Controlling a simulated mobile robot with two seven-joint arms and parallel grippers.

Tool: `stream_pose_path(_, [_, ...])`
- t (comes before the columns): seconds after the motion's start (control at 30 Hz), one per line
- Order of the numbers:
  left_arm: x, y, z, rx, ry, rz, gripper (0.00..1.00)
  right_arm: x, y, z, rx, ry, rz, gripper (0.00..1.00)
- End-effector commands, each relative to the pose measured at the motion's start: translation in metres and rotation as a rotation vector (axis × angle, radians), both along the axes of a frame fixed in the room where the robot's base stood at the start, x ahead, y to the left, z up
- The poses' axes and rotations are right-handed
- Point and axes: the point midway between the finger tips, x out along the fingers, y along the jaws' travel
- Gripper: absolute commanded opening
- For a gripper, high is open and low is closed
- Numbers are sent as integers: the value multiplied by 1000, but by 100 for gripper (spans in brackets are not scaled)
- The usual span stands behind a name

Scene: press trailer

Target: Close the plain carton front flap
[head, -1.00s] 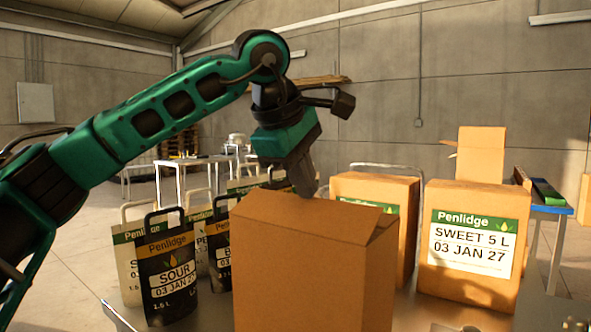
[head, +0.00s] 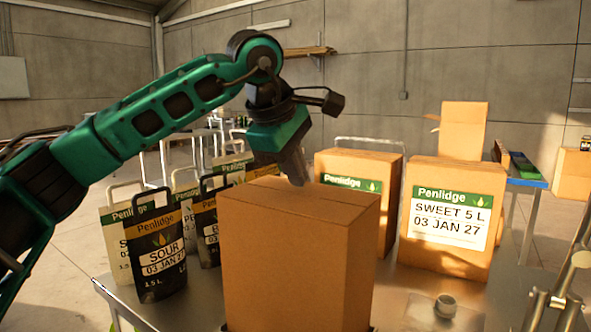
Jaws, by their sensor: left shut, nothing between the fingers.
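The plain carton (head: 290,270) stands upright on the metal table in the centre foreground. It is brown and has no label on the faces I see. Its top panel (head: 300,202) lies flat or nearly flat, and no flap stands up at its front edge. My left gripper (head: 298,180) points down with its fingers shut and empty. Its fingertips are at the top of the carton, towards the back edge; I cannot tell if they touch it. The carton's far side is hidden.
Black and white Penlidge pouches (head: 158,250) stand left of the carton. Two labelled cartons stand behind right, one marked SWEET 5 L (head: 450,218). A small metal cup-like part (head: 446,306) lies on the metal table (head: 400,300) at right. An open carton (head: 462,130) stands farther back.

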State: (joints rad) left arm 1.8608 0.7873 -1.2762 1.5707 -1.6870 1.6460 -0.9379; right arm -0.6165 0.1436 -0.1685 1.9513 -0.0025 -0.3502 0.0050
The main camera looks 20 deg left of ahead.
Motion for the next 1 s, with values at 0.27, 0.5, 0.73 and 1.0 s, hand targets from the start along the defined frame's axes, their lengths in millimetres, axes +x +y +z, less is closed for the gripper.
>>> stream_pose_path(0.27, [0,0,12,0,0,0,0,-1,1,13,1,-1,2,0])
stream_pose_path(0.5, [-1,-4,28,-1,-1,-3,0,-4,-3,21,-6,3,-2,0])
stream_pose_path(0.73, [-4,-12,66,-1,-4,-6,0,-4,-4,46,-6,1,-5,0])
stream_pose_path(1.0, [-4,-12,125,-2,-3,-7,0,-5,-4,50,-7,6,-5,0])
